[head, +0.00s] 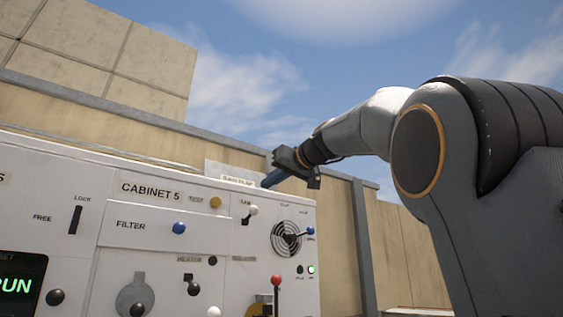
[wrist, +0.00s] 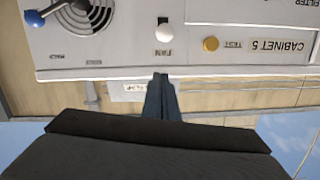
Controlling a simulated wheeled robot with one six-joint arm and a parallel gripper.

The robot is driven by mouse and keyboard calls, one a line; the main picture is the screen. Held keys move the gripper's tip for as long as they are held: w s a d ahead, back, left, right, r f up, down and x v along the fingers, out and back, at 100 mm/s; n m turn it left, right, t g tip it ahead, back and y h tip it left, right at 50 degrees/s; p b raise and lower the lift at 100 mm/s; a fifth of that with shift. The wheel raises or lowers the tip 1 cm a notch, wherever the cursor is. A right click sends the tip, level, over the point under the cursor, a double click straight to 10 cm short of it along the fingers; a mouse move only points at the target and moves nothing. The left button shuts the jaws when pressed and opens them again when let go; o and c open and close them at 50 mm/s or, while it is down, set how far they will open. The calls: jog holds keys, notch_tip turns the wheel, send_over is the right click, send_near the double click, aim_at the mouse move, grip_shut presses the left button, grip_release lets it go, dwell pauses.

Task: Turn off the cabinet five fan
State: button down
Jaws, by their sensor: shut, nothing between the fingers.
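The cabinet five panel (head: 110,238) is white and carries a "CABINET 5" label (head: 150,190), which shows upside down in the wrist view (wrist: 281,45). A small toggle with a white tip (head: 252,210) sits under a small label that seems to read "FAN"; it also shows in the wrist view (wrist: 164,33). In the head view its tip leans up and right. My gripper (head: 267,183) is shut and empty near the panel's top edge, above the toggle and apart from it. In the wrist view its fingertips (wrist: 161,77) end by that edge.
A yellow TEST button (head: 215,202) is left of the toggle. A round grille (head: 286,239) with a blue-tipped lever (head: 310,230) is right of it. A green light (head: 311,270) and a red-tipped lever (head: 276,280) are below. A wall stands behind.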

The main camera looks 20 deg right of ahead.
aim_at(250, 216)
jog(key=shift+w+a+f+p, duration=0.25)
jog(key=shift+w+f, duration=0.2)
jog(key=shift+f, duration=0.25)
jog(key=shift+w+a+f+p, duration=0.1)
jog(key=shift+w+a+f, duration=0.25)
jog(key=shift+f, duration=0.4)
jog(key=shift+w+a+f+p, duration=0.2)
jog(key=shift+w+f, duration=0.3)
jog(key=shift+f, duration=0.2)
